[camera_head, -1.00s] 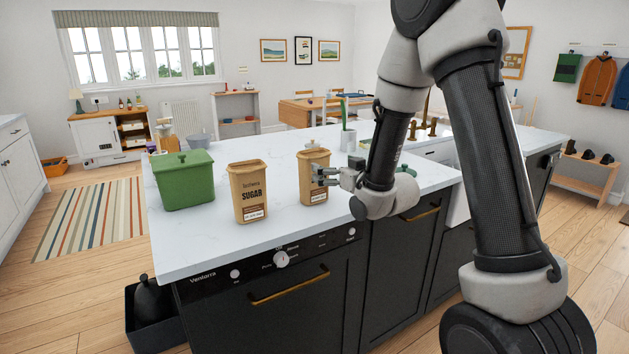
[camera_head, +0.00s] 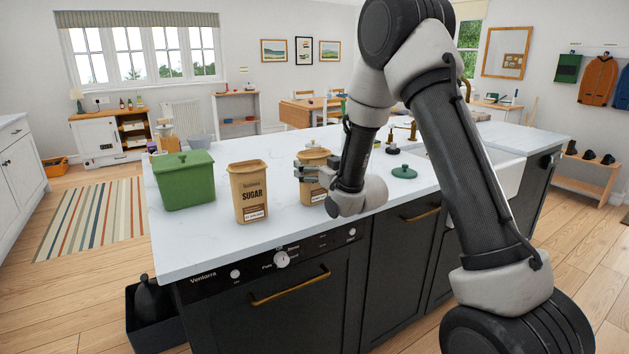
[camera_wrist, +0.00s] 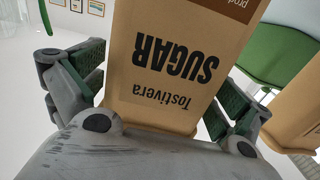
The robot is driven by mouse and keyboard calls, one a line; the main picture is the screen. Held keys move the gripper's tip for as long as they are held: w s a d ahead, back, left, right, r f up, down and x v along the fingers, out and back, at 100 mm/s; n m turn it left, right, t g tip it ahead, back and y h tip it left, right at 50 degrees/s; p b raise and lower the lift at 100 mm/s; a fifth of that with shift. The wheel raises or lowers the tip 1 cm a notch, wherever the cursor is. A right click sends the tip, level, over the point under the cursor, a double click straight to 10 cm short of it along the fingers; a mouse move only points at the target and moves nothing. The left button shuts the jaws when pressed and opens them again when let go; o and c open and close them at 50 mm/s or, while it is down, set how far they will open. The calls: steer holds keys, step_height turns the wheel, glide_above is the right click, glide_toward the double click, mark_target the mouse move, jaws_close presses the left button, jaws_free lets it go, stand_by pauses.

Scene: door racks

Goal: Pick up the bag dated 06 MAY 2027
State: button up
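Two tan paper SUGAR bags stand upright on the white counter. The left bag (camera_head: 249,195) has a white date label too small to read; it also shows at the right of the wrist view (camera_wrist: 296,108). The right bag (camera_head: 311,193) is partly hidden by my gripper (camera_head: 305,170). In the wrist view the right bag (camera_wrist: 178,60) fills the middle, its SUGAR print upside down, and its date label is out of view. My gripper (camera_wrist: 160,98) is open, with one finger on each side of this bag; I cannot tell whether either finger touches it.
A green lidded bin (camera_head: 184,180) stands left of the bags. A green round lid (camera_head: 404,172) lies to the right on the white counter (camera_head: 215,242). The counter front is clear.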

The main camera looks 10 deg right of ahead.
steer(key=c, duration=1)
steer(key=shift+r, duration=0.15)
